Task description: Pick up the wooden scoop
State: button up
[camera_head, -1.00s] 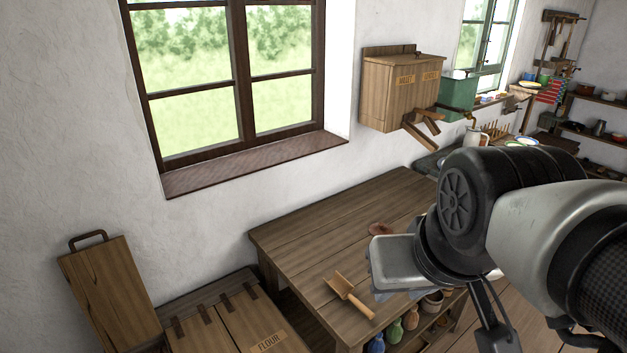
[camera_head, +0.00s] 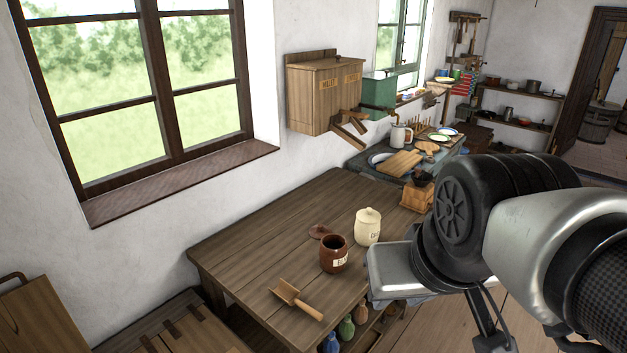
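The wooden scoop (camera_head: 295,299) lies on the near part of the wooden table (camera_head: 235,254), its handle pointing toward the table's front edge at lower right. My arm reaches in from the right side of the picture. The arm's end housing hangs right of the table, apart from the scoop. The fingers of my gripper do not show clearly, so I see no grip on anything.
A brown crock (camera_head: 333,255) and a cream lidded jar (camera_head: 367,227) stand right of the scoop. A brown lid (camera_head: 319,231) lies behind them. A wooden grinder (camera_head: 417,196) stands farther right. Small bottles (camera_head: 346,328) sit on a shelf below. The table's left part is clear.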

aim_at(288, 293)
jog(key=i+l+u, duration=0.3)
jog(key=u, duration=0.15)
jog(key=i+l+u, duration=0.3)
jog(key=u, duration=0.15)
jog(key=l, duration=0.05)
